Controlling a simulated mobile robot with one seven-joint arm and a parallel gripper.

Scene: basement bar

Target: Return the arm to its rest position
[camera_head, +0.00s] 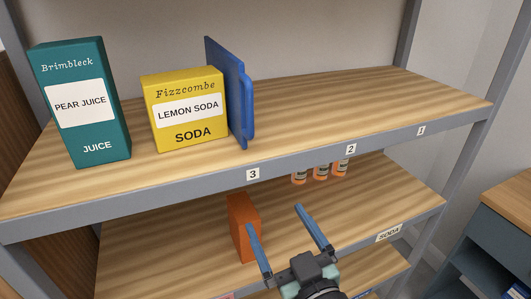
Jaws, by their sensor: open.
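My gripper (275,226) is in the lower middle of the head view. Its two blue fingers are spread apart with nothing between them. It is in front of the lower shelf (370,205). An orange box (242,225) is just left of the fingers, and the left finger overlaps its lower right edge in the picture. I cannot tell whether they touch.
The upper shelf (330,115) holds a teal pear juice carton (83,135), a yellow lemon soda box (188,130) and a blue upright panel (236,95). Small orange-labelled containers (320,171) stand on the lower shelf. A wooden-topped cabinet (508,205) is at right.

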